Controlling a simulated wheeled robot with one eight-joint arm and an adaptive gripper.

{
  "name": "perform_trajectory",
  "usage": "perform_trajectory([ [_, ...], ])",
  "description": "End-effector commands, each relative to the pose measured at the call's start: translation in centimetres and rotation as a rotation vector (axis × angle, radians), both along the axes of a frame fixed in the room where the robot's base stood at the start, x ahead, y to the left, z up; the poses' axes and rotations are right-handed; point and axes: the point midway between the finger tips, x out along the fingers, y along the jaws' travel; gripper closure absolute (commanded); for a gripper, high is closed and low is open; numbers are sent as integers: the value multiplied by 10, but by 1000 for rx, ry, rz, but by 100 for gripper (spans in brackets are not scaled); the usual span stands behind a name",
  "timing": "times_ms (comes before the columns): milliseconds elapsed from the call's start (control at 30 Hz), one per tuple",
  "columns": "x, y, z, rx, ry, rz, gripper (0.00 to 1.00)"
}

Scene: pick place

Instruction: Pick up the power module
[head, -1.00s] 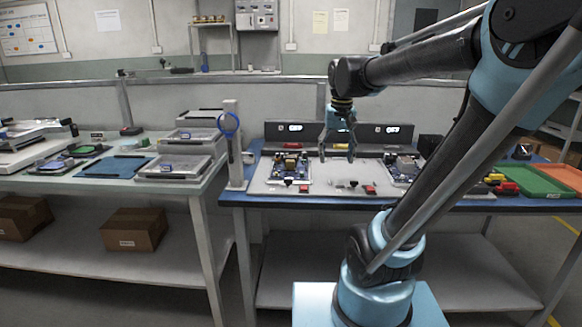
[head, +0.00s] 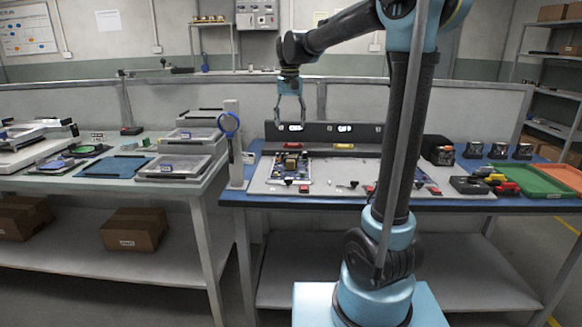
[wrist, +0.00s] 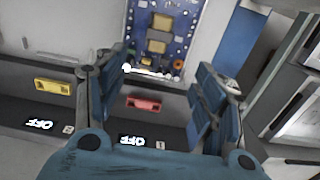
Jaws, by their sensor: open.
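No part is plainly marked as the power module, so I cannot tell which one it is. A blue circuit board (head: 292,170) with gold-brown components lies on the left of the grey work mat (head: 330,184); it also shows at the top of the wrist view (wrist: 178,22). My gripper (head: 291,120) is open and empty, raised in front of the black back panel (head: 368,134) near its left display. In the wrist view, the parted fingers (wrist: 165,72) frame the board and a red bar (wrist: 144,104). A second board is mostly hidden behind my arm.
Black modules (head: 473,150) stand at the table's right rear, with a larger black box (head: 437,150) nearby. Green (head: 522,180) and orange (head: 557,179) trays lie at the right. A post with a blue ring (head: 229,123) stands at the left. A yellow bar (wrist: 53,87) sits on the panel.

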Motion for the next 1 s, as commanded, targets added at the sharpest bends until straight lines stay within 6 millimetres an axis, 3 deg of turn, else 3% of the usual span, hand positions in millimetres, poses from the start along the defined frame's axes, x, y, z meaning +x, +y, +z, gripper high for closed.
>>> perform_trajectory([
  [500, 0, -1, -88, 0, 0, -1, 37],
  [867, 2, -2, -113, 0, 0, -1, 37],
  [1000, 6, -3, -131, 0, 0, -2, 37],
])
